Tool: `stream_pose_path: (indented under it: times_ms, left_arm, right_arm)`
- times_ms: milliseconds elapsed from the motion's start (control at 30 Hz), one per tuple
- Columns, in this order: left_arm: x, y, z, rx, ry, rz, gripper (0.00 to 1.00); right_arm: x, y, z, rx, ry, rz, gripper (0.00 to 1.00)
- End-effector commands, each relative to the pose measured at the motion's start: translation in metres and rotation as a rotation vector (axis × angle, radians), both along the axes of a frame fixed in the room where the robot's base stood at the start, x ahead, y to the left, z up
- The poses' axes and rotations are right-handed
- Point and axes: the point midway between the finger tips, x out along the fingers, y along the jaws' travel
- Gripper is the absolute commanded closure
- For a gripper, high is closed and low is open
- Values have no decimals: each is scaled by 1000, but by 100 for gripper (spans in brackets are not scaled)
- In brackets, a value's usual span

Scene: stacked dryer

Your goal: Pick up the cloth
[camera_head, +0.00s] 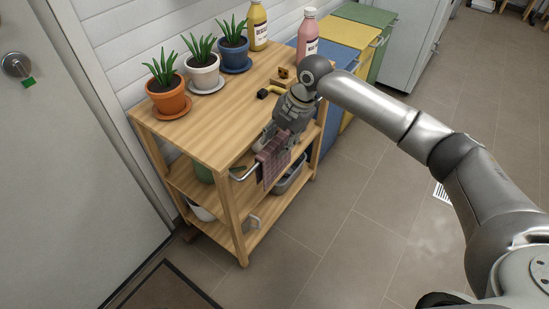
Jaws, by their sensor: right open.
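The cloth (272,168) is a small reddish-brown checked piece. It hangs over a metal rail (243,176) on the front side of the wooden shelf unit (205,131). My right gripper (271,138) is just above the cloth's upper edge and points down toward it. It is open. The gripper's fingers are small and partly merge with the cloth's top in the picture, so I cannot tell whether they touch it. My left gripper is not in view.
Potted plants in an orange pot (170,103), a white pot (203,76) and a blue pot (234,54) stand on the shelf top. A yellow bottle (257,27) and a pink bottle (307,36) stand behind. The tiled floor (345,225) in front is clear.

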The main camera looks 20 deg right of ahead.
Motion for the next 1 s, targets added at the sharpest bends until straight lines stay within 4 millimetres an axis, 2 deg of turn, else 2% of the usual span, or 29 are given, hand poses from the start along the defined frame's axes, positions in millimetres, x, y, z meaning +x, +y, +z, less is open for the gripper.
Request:
stream_pose_path:
  times_ms: [33,133,433,767,1000]
  left_arm:
    - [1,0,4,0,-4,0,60]
    - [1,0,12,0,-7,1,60]
    - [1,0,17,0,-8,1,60]
    - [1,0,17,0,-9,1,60]
    - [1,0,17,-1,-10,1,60]
  right_arm:
    - [1,2,-9,0,1,0,59]
    - [2,5,-17,0,0,0,59]
    - [3,6,-20,-1,-2,0,59]
    - [3,6,-21,0,-1,0,100]
    - [3,6,-20,0,-1,0,100]
